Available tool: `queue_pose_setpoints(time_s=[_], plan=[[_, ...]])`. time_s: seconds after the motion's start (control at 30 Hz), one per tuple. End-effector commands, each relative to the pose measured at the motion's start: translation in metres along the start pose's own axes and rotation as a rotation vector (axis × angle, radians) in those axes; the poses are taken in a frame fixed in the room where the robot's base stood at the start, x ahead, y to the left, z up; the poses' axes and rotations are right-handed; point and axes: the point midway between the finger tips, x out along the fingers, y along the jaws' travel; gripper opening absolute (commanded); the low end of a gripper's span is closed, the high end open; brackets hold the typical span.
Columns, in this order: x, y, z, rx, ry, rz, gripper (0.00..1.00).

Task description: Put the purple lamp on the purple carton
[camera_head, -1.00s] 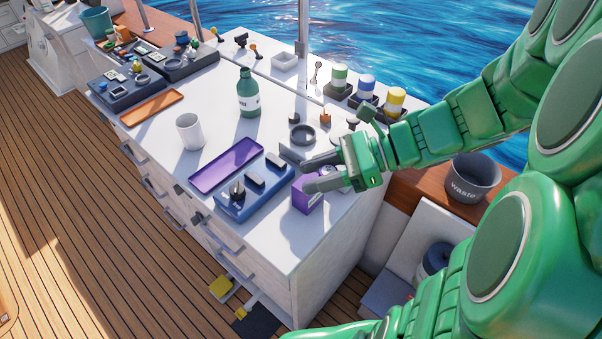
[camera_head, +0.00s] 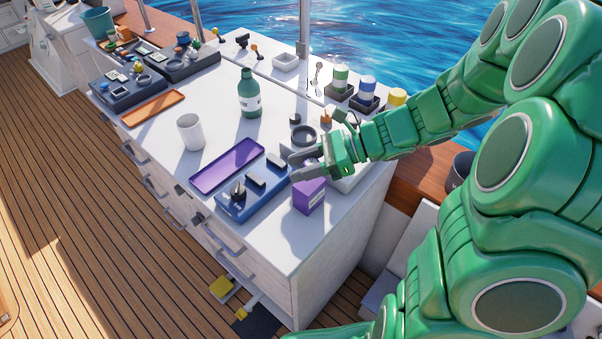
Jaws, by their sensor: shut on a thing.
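I see a gap between the fingers and the carton in the picture, but cannot tell the exact height.
A blue tray (camera_head: 233,215) with dark fittings lies left of the carton, and a purple tray (camera_head: 227,165) behind it. A white mug (camera_head: 190,132), a green bottle (camera_head: 249,95) and a dark ring (camera_head: 304,135) stand farther back. The worktop (camera_head: 287,252) in front of the carton is clear.

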Motion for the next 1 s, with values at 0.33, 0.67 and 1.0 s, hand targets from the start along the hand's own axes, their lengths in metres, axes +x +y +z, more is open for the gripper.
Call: queue_pose_setpoints(time_s=[0.33, 0.67, 1.0], plan=[[0.006, -0.008, -0.009, 0.002, -0.001, 0.001, 0.1], [0.017, -0.01, -0.035, 0.001, -0.002, -0.001, 0.1], [0.018, -0.009, -0.038, 0.0, 0.0, -0.002, 0.1]])
